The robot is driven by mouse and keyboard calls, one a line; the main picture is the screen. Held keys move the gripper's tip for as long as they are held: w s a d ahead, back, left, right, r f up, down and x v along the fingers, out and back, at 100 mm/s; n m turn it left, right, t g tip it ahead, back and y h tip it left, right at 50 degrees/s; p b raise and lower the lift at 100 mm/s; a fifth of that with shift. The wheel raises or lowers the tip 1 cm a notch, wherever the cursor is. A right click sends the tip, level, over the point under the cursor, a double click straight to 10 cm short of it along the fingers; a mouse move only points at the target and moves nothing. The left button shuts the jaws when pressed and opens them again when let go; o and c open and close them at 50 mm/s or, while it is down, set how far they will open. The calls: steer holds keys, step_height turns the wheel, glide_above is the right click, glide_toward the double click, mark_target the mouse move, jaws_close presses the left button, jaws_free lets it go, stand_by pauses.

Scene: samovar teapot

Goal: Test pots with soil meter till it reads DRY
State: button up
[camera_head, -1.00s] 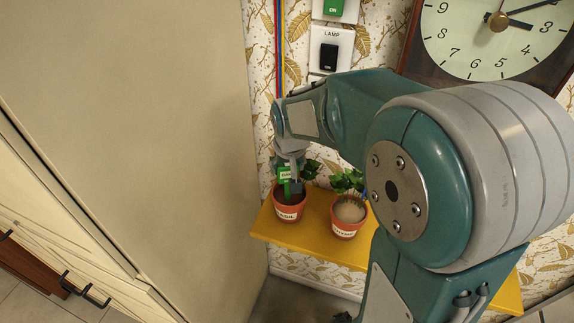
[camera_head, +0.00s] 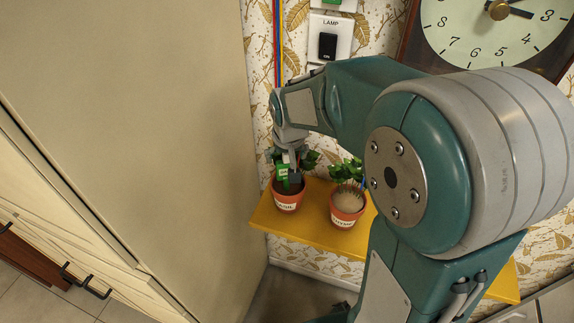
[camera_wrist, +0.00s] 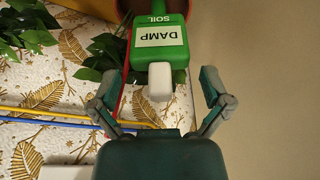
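The green soil meter (camera_wrist: 160,42) reads DAMP in the wrist view and has a pale handle (camera_wrist: 159,80). My gripper (camera_wrist: 160,76) is open, with its fingers spread on both sides of the handle and apart from it. In the head view the meter (camera_head: 282,172) stands in the soil of the left terracotta pot (camera_head: 287,199), whose label seems to read BASIL. My gripper (camera_head: 292,162) is just above that pot. A second labelled terracotta pot (camera_head: 346,207) with pale, dry-looking soil stands to its right. The meter's probe is hidden.
Both pots stand on a yellow shelf (camera_head: 320,236) against patterned wallpaper. A tall beige panel (camera_head: 170,120) is close on the left. A LAMP switch (camera_head: 328,46) and a clock (camera_head: 490,40) are on the wall above. My arm hides the shelf's right part.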

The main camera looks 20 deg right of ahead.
steer(key=v, duration=1.2)
steer(key=s+f+n+t, duration=0.1)
steer(key=s+t, duration=0.1)
steer(key=s, duration=1.5)
steer(key=shift+s+d+f, duration=0.15)
steer(key=shift+s+d, duration=0.05)
steer(key=shift+s, duration=0.2)
